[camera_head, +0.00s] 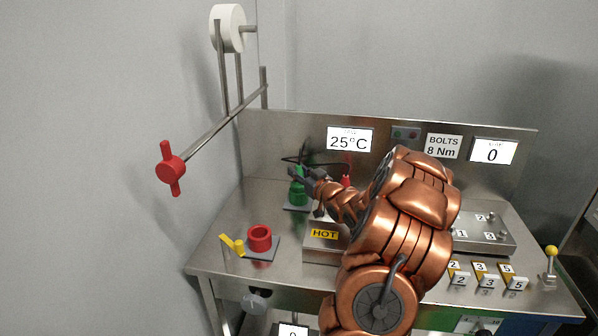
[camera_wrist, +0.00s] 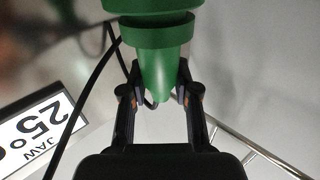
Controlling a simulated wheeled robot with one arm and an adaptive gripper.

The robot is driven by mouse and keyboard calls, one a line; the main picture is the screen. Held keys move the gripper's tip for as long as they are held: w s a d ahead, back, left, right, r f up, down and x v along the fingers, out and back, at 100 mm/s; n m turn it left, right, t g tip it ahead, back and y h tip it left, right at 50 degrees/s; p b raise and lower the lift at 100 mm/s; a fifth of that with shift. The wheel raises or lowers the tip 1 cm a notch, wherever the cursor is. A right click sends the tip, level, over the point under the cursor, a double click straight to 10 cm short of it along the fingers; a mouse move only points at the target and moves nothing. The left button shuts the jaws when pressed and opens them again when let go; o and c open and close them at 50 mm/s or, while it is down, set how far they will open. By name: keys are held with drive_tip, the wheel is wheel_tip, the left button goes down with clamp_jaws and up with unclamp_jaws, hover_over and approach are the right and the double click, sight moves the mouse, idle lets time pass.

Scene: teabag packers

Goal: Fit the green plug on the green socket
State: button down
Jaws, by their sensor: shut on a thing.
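The green plug (camera_wrist: 153,65) is a tapered green piece with a wide collar, and my gripper (camera_wrist: 156,85) has its two fingers closed on its narrow end. In the wrist view a wider green part (camera_wrist: 160,6) lies directly against the collar at the top edge; it looks like the green socket, but I cannot tell how deeply the two fit. In the head view the green socket (camera_head: 297,198) stands on a grey plate at the back left of the bench, with my gripper (camera_head: 302,175) right over it. My fingers partly hide the plug there.
A red socket (camera_head: 260,237) on a grey plate and a yellow piece (camera_head: 238,247) are at the front left. A box marked HOT (camera_head: 324,233) is close to my arm. A black cable (camera_wrist: 85,100) runs beside the plug. The back panel (camera_head: 280,135) stands behind.

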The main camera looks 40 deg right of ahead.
drive_tip(key=shift+r+p, duration=0.75)
drive_tip(key=shift+r, duration=0.65)
drive_tip(key=shift+r+p, duration=0.1)
drive_tip(key=shift+p, duration=0.4)
drive_tip(key=shift+p, duration=0.3)
idle(0.8)
drive_tip(key=shift+f+b, duration=0.8)
drive_tip(key=shift+f, duration=0.75)
drive_tip(key=shift+f, duration=0.15)
